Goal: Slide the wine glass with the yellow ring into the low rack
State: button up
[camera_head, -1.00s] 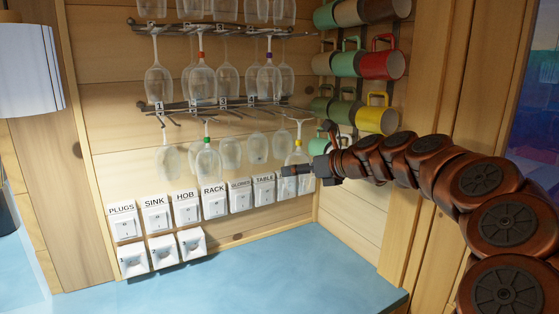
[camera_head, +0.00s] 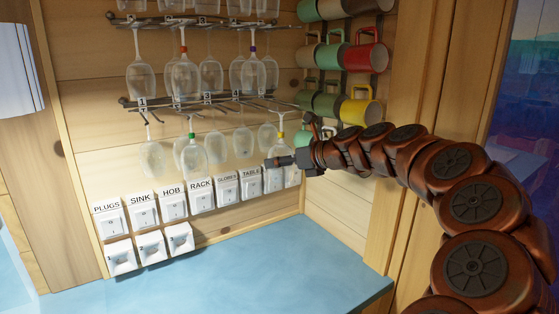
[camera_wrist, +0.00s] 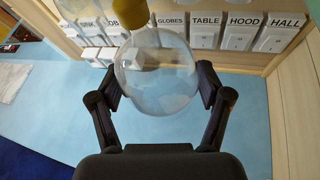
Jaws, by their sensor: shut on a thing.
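The wine glass with the yellow ring (camera_head: 280,145) hangs upside down at the right end of the low rack in the head view. In the wrist view its clear bowl (camera_wrist: 155,78) sits between the fingers, with the yellow ring (camera_wrist: 147,38) at the top edge. My gripper (camera_wrist: 159,85) is shut on the bowl; it also shows in the head view (camera_head: 282,162). The low rack (camera_head: 210,103) is a dark metal rail on the wooden wall. I cannot tell whether the glass's foot is between the rails.
A glass with a green ring (camera_head: 193,155) and several plain glasses hang left of mine. Mugs, including a yellow one (camera_head: 361,108), hang on the right wall. Labelled switches (camera_head: 172,206) line the wall below.

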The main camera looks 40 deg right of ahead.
jog(key=w+d+p, duration=0.1)
jog(key=w+p, duration=0.4)
jog(key=w, duration=0.8)
jog(key=shift+w+d+f, duration=0.15)
jog(key=shift+w+f, duration=0.05)
jog(key=shift+w, duration=0.2)
dwell(1.8)
jog(key=shift+w, duration=0.15)
dwell(0.6)
jog(key=o, duration=0.9)
jog(key=shift+c, duration=0.2)
jog(key=shift+v, duration=1.75)
dwell(0.9)
